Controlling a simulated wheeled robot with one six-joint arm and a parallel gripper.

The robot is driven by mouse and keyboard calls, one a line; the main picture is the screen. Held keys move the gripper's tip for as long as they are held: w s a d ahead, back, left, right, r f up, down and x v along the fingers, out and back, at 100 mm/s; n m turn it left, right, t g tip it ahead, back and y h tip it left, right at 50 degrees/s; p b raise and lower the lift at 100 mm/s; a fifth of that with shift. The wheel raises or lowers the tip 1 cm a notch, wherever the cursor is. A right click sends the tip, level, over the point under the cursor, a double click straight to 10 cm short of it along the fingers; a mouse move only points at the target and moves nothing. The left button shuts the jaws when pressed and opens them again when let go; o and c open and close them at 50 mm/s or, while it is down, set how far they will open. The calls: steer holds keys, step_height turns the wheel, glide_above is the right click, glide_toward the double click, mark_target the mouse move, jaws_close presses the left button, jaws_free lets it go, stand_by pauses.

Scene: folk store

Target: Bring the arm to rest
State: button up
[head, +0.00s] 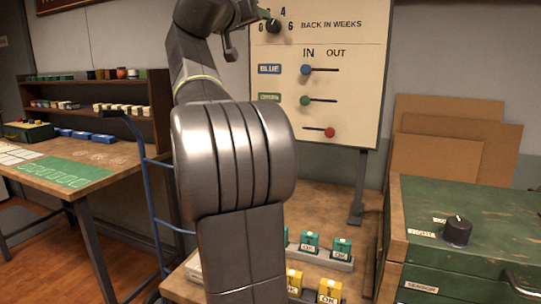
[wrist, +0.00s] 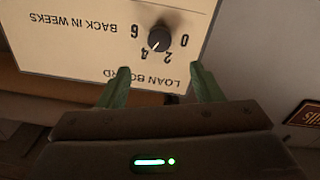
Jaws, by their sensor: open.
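My arm (head: 235,160) rises through the middle of the head view, bent at the top. My gripper (wrist: 160,70) shows in the wrist view as two green fingers, apart and with nothing held between them. A black dial knob (wrist: 160,40) on the loan board (wrist: 80,50) lies beyond the fingertips, its white mark towards the 4. The knob (head: 273,25) also shows near the top of the head view, close to the gripper's end. The gripper itself is mostly hidden or cut off there.
The board (head: 345,60) carries blue, green and red sliders. Below stand teal boxes (head: 310,241) and yellow boxes (head: 329,290) on a wooden bench. A green cabinet (head: 480,205) with a knob is at right. A blue hand truck (head: 152,200) and a workbench (head: 100,160) are at left.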

mark_target(271, 25)
steer(key=p+x, duration=0.4)
steer(key=x, duration=0.8)
steer(key=shift+w+d+r, duration=0.15)
steer(key=shift+w+r, duration=0.05)
steer(key=shift+w, duration=0.05)
steer(key=shift+f+n+p, duration=0.1)
steer(key=shift+n+p, duration=0.25)
steer(key=shift+n, duration=0.25)
steer(key=shift+s+n+p, duration=0.2)
steer(key=shift+n+p, duration=0.15)
steer(key=shift+n, duration=0.75)
steer(key=shift+w+n, duration=0.1)
steer(key=shift+n, duration=0.4)
steer(key=n+p, duration=0.3)
steer(key=n, duration=0.2)
steer(key=shift+n, duration=0.4)
steer(key=n+p, duration=0.4)
steer(key=n, duration=0.2)
steer(key=shift+y+p, duration=0.3)
steer(key=shift+n+p, duration=0.85)
steer(key=shift+n, duration=0.35)
steer(key=shift+f, duration=0.1)
